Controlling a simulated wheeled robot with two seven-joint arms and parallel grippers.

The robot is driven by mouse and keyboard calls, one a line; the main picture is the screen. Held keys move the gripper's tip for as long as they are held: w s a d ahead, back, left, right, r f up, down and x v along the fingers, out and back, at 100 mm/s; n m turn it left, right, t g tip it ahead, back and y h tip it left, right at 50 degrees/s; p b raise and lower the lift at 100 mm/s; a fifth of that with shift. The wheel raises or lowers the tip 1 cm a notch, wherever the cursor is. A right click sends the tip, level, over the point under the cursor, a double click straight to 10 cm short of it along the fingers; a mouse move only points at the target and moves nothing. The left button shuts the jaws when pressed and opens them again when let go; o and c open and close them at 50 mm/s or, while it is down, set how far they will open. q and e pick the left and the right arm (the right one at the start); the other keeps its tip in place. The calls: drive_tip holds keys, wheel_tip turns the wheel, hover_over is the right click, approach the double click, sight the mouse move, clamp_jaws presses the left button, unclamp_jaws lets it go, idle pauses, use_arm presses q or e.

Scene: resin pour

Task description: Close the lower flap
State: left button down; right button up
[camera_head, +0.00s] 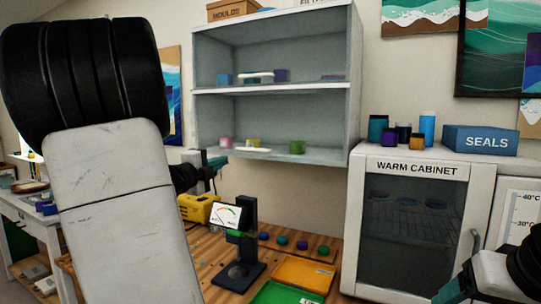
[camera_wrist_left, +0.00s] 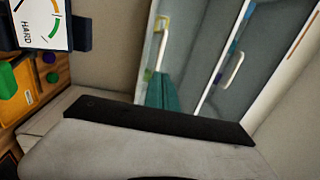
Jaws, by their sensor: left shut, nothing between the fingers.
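The wall cabinet (camera_head: 354,90) has an upper and a lower compartment. A white handle (camera_head: 253,150) hangs across the lower compartment near its bottom edge, and a similar one (camera_head: 257,75) is in the upper. The lower flap looks like a clear pane and lies close to the cabinet front; its exact angle is hard to tell. My left gripper (camera_head: 219,161) is shut and empty, just left of the cabinet's lower left corner. Its teal finger (camera_wrist_left: 165,91) shows near the handles in the left wrist view. My right gripper (camera_head: 448,291) is partly cut off at lower right.
The warm cabinet (camera_head: 480,176) stands at right with the SEALS box (camera_head: 481,141) and several jars on top. A gauge stand (camera_head: 240,245), a yellow device (camera_head: 199,208) and an orange tray (camera_head: 304,275) are on the wooden bench. My left arm blocks much of the left side.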

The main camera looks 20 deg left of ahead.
sight(250, 150)
use_arm(q)
drive_tip(key=w, duration=1.4)
drive_tip(key=shift+d+r, duration=0.4)
drive_tip(key=w, duration=0.1)
drive_tip(key=w+f, duration=0.1)
drive_tip(key=w, duration=0.1)
drive_tip(key=shift+d+f, duration=0.1)
drive_tip(key=shift+d, duration=0.05)
